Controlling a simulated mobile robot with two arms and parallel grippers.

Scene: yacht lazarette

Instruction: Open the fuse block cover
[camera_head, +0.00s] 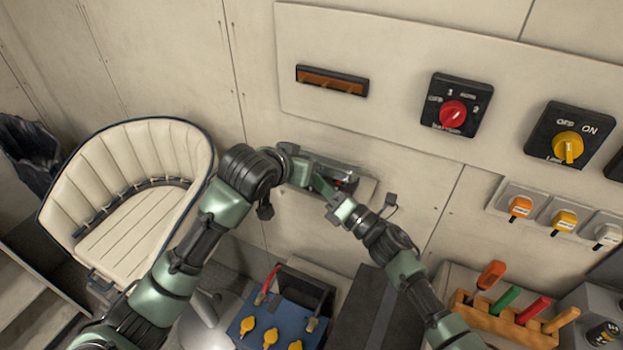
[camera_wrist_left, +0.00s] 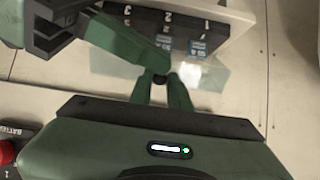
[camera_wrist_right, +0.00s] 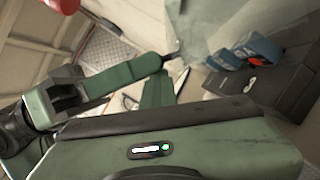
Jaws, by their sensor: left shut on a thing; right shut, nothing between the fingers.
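The fuse block (camera_head: 345,178) is on the wall in the head view, partly hidden by my grippers. In the left wrist view the fuse block (camera_wrist_left: 196,18) shows numbered slots and blue fuses. Its clear cover (camera_wrist_left: 208,76) juts past the block's edge; it also shows in the right wrist view (camera_wrist_right: 205,25), standing away from the blue fuses (camera_wrist_right: 255,47). How far it is swung I cannot tell. My left gripper (camera_wrist_left: 160,80) is shut on the cover's edge. My right gripper (camera_wrist_right: 163,70) is shut and empty, its fingertips close beside the left ones.
A red switch (camera_head: 453,113) and a yellow switch (camera_head: 568,147) are on the wall panel at right. A blue battery (camera_head: 285,318) stands below, beside a dark box (camera_head: 362,305). A cream seat (camera_head: 140,170) is at left. A tool rack (camera_head: 505,320) is at lower right.

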